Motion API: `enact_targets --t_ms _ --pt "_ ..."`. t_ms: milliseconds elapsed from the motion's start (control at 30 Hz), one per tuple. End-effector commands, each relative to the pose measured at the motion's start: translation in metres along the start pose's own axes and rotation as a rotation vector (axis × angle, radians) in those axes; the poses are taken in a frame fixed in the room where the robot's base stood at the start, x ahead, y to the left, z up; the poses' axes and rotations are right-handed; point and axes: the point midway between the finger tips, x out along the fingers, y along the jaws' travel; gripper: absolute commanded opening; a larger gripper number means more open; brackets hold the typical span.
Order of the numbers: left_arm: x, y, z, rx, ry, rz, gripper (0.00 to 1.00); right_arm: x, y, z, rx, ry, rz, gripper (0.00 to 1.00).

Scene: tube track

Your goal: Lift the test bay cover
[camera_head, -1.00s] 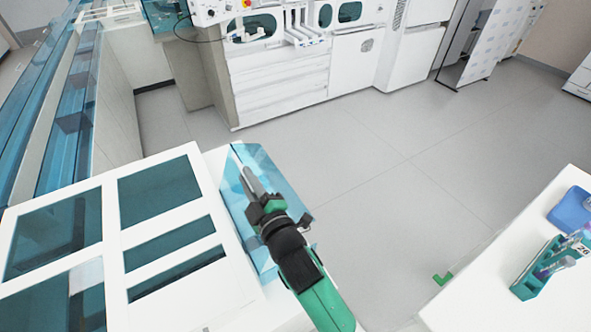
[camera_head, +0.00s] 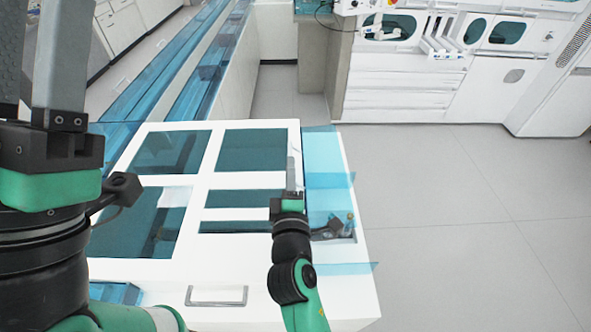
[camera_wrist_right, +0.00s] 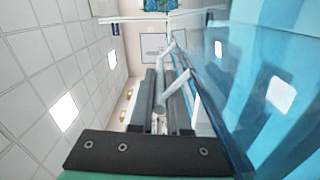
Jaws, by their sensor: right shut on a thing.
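The test bay cover is a clear blue panel (camera_head: 322,152) at the right side of the white machine top in the head view. It stands raised, with the bay opening (camera_head: 335,229) and small metal parts showing beneath it. In the right wrist view the cover (camera_wrist_right: 255,85) fills the right side, with a pale bar handle (camera_wrist_right: 178,72) along its edge. My right gripper (camera_head: 293,163) is shut on this handle; its fingers also show in the wrist view (camera_wrist_right: 160,98). My left gripper (camera_head: 42,45) is large at the left, above the machine; its finger gap is unclear.
The white machine top (camera_head: 150,269) has several dark glass windows and a metal handle (camera_head: 217,296) at the front. A blue-covered track (camera_head: 190,95) runs behind it. A white analyzer (camera_head: 400,75) stands at the back. Open floor (camera_head: 450,190) lies to the right.

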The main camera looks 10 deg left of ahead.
Motion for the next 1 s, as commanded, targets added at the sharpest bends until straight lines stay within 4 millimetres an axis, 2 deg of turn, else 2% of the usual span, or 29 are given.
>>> enact_targets --t_ms 267,300,433,767,867,1000 --pt "0.000 0.000 0.000 0.000 0.000 0.000 0.50 0.000 0.001 -0.001 0.001 0.002 0.002 0.00" --pt "0.000 0.000 0.000 0.000 0.000 0.000 0.50 0.000 0.001 0.000 0.001 0.001 0.002 0.22" --pt "0.000 0.000 0.000 0.000 0.000 0.000 0.50 0.000 0.001 0.000 0.001 0.001 0.001 0.45" --pt "0.001 0.000 -0.001 0.000 0.000 0.000 0.50 -0.002 -0.001 0.000 0.001 0.000 -0.002 0.45" --pt "0.005 0.000 -0.005 0.000 0.000 0.000 0.50 -0.010 0.001 0.000 0.001 0.001 -0.002 0.45" --pt "0.014 0.000 -0.013 0.000 0.000 0.000 0.50 -0.035 0.003 -0.001 0.000 0.003 -0.001 0.45"
